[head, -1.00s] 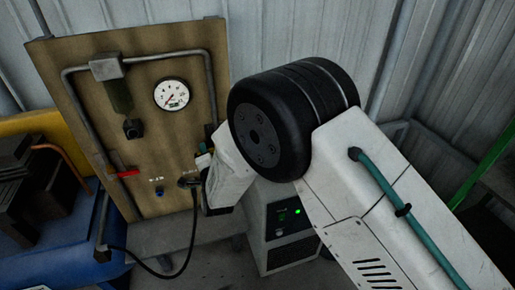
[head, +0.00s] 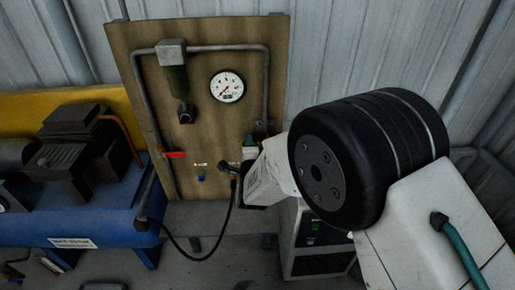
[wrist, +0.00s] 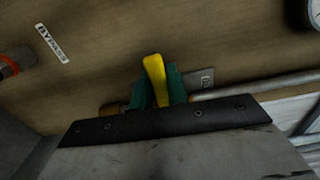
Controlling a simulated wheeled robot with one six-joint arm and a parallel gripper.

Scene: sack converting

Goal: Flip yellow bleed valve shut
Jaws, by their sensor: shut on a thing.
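The yellow bleed valve handle (wrist: 154,70) stands nearly upright in the wrist view, in front of the brown board. My gripper (wrist: 160,88) is shut on it, with a green fingertip on each side of the yellow lever. The dark edge of my gripper hides the lower part of the valve. In the head view my gripper (head: 250,146) is at the lower right of the board (head: 140,90), and the white wrist mostly hides the handle there.
A round gauge (head: 227,86) and a red lever (head: 174,155) are on the board. A black hose (head: 226,222) loops below it. A blue compressor tank (head: 95,222) stands left. A grey box with a green light (head: 306,240) stands under my wrist.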

